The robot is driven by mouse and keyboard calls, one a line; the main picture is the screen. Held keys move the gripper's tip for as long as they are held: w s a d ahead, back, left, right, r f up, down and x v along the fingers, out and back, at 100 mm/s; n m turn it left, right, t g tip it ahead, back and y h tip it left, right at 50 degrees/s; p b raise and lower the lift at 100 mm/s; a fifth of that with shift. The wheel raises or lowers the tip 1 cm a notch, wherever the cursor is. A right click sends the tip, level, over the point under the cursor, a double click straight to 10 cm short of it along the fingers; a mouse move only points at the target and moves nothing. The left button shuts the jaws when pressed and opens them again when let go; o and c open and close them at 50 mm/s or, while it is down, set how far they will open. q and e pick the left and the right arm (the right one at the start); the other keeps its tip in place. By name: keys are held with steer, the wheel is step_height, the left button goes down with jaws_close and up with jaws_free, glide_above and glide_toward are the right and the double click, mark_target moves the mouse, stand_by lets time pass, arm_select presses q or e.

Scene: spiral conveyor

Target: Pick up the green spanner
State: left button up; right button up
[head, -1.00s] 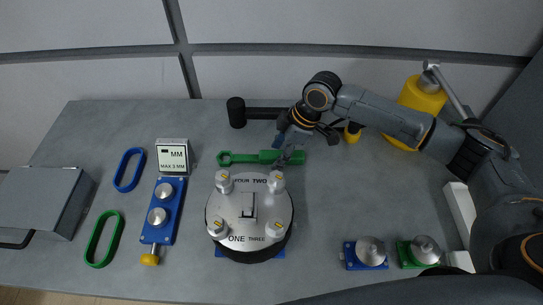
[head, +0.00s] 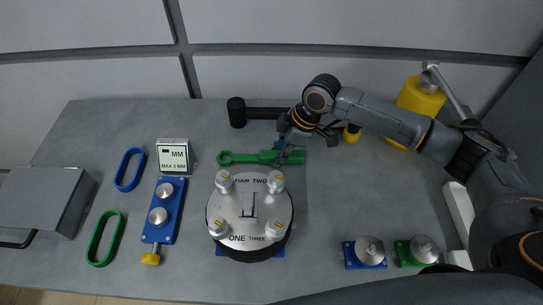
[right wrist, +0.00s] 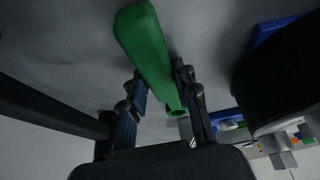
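The green spanner (head: 235,158) lies flat on the grey table behind the round silver-topped disc, its ring end to the left and its thick handle to the right. My right gripper (head: 284,152) is over the handle and hides part of it. In the right wrist view the spanner (right wrist: 146,45) runs lengthwise between the spread fingers of my right gripper (right wrist: 164,92). The fingers stand apart, with a gap on the left of the spanner; on the right one is very close, and contact cannot be told. My left gripper is not in view.
The round disc (head: 249,208) with several silver knobs stands just in front of the spanner. A black cylinder-ended bar (head: 237,112) lies behind it. A small display (head: 174,156) stands to the left. A yellow cylinder (head: 421,97) stands behind my right arm.

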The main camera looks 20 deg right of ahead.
jaws_close()
steer(key=shift+w+r+b, duration=0.1)
steer(key=shift+r+b, duration=0.3)
steer(key=shift+b, duration=0.1)
step_height(320, 180, up, 10)
steer(key=shift+b, duration=0.45)
steer(key=shift+f, duration=0.1)
steer(key=shift+o, duration=1.6)
jaws_free()
jaws_close()
